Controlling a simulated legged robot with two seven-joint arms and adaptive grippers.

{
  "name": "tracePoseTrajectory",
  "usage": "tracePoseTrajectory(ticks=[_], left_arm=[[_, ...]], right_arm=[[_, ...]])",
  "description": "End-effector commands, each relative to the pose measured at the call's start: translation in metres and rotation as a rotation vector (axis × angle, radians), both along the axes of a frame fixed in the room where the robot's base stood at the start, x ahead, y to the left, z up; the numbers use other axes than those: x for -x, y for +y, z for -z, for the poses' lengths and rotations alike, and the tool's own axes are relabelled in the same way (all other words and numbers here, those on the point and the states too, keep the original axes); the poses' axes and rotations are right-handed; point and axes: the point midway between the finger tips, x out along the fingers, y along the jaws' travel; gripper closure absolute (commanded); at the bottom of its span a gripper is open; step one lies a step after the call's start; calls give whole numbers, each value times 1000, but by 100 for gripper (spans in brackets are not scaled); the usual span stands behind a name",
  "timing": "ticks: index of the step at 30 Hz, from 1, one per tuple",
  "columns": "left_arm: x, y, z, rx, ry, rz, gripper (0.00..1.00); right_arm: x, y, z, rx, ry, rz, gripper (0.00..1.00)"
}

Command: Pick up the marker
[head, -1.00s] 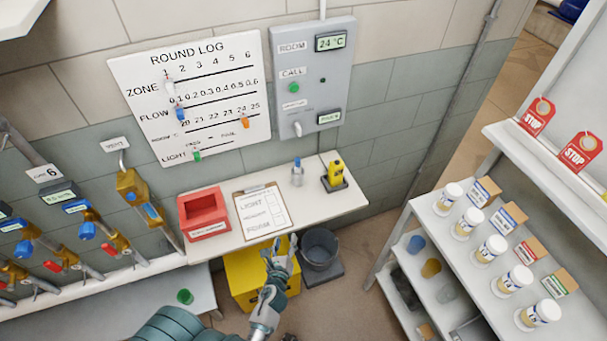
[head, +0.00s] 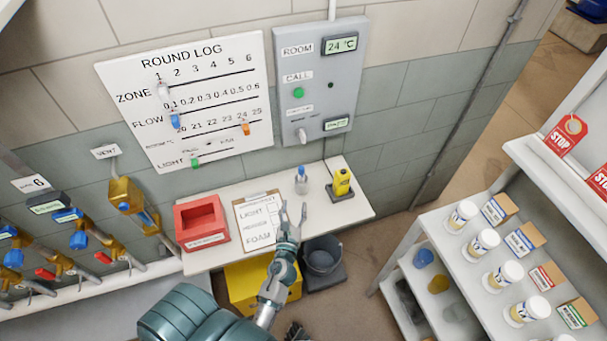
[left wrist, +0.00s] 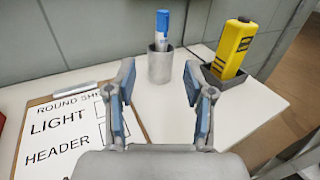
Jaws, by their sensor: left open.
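The marker is blue-capped and stands upright in a small grey cup. It shows in the head view (head: 301,172) and in the left wrist view (left wrist: 162,27). The cup (left wrist: 160,66) hides the marker's lower part. My left gripper (head: 294,212) is open and empty over the front of the shelf table, short of the cup. In the left wrist view its two fingers (left wrist: 158,85) stand apart, with the cup and marker beyond them, roughly centred between them.
A clipboard (head: 258,219) lies left of the cup, and a red bin (head: 202,238) farther left. A yellow device (head: 342,182) sits in a dark holder close to the cup's right. The wall stands close behind. A shelf unit with jars (head: 480,243) is at the right.

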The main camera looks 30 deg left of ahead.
Motion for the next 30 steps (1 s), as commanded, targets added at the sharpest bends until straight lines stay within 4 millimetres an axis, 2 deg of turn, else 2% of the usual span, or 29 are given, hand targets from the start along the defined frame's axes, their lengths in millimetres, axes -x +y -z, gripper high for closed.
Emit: tracePoseTrajectory(ticks=[3, 9, 12, 19, 25, 30], left_arm=[[-28, 10, -5, -3, -4, 1, 47], [-70, 31, -1, 4, -3, 0, 47], [-84, 37, 1, 5, -1, 0, 47], [-100, 45, 0, 7, -2, -1, 47], [-130, 54, -2, 5, -1, 0, 47], [-141, 57, -2, 4, -1, 1, 47]], right_arm=[[16, -4, -2, 2, 9, -3, 54], [29, -6, -1, 6, 14, -4, 54], [29, -5, -1, 6, 13, -4, 54], [30, -5, -2, 4, 13, -4, 54], [29, -4, -4, 4, 13, -5, 54], [29, -4, -3, 4, 13, -5, 54]])
